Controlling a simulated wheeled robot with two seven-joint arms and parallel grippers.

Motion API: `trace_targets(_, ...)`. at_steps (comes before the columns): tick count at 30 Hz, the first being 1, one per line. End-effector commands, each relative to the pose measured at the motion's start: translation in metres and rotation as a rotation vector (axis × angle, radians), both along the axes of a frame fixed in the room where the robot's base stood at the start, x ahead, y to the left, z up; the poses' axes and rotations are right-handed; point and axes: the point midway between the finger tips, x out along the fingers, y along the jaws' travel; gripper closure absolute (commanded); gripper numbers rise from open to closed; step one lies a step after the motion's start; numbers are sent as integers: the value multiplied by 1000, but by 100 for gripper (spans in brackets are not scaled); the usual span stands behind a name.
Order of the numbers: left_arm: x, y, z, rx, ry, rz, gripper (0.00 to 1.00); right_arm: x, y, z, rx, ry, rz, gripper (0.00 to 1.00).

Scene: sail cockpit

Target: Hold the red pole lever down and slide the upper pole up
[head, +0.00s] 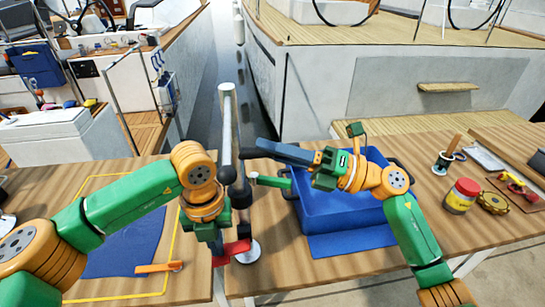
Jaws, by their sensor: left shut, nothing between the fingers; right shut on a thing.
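The upright grey pole stands near the middle of the head view, with its upper pole (227,115) rising above a dark collar. The red pole lever (237,247) is low on the pole, near a pale round base (249,254). My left gripper (219,250) is shut and empty, with its fingertips down at the red lever; they seem to touch it, though the contact is partly hidden. My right gripper (245,152) reaches in from the right with long dark fingers, shut on the upper pole at about mid-height.
A blue bin (330,215) stands right of the pole, behind my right arm. A blue cloth (125,243) and an orange-handled tool (158,267) lie at left. A red-lidded jar (461,195) stands at right. A gap separates the two wooden tabletops.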

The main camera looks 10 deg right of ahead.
Motion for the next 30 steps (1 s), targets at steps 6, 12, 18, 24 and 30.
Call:
trace_targets(6, 0, 0, 0, 0, 2, -1, 100, 0, -1, 56, 2, -12, -4, 100)
trace_targets(12, 0, 0, 0, 0, 2, -1, 100, 0, -1, 103, 4, -10, -4, 100)
trace_targets(18, 0, 0, 0, 0, 2, -1, 100, 0, -1, 134, 6, -6, -3, 100)
trace_targets(24, 0, 0, 0, 0, 1, -1, 100, 0, -1, 146, 7, -4, -4, 100)
trace_targets(30, 0, 0, 0, 0, 1, -1, 100, 0, -1, 149, 10, -6, -6, 100)
